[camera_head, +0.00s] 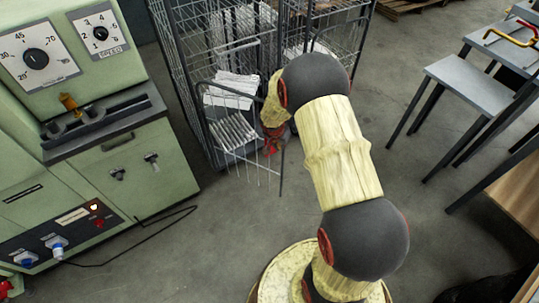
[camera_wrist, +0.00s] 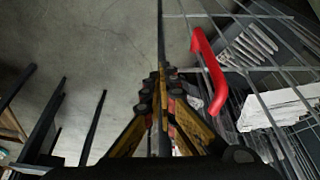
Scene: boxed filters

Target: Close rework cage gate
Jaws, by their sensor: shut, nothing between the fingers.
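The rework cage (camera_head: 180,60) is a dark wire-mesh enclosure at the top middle of the head view. Its wire gate (camera_head: 282,172) appears to stand out from the cage front, toward me; the exact angle is hard to tell. In the wrist view the gate's dark edge bar (camera_wrist: 161,30) runs up the middle, and a red handle (camera_wrist: 209,72) sits on the mesh to its right. My gripper (camera_wrist: 162,82) is shut and empty, with its fingertips at or very close to the edge bar, left of the handle. Contact is unclear. In the head view my arm partly hides the gate and cage.
White pleated filters (camera_head: 234,130) are inside the cage. A green machine (camera_head: 110,165) with dials stands at the left, its black cable (camera_head: 150,228) on the floor. Grey tables (camera_head: 470,82) stand at the right. The floor between cage and tables is open.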

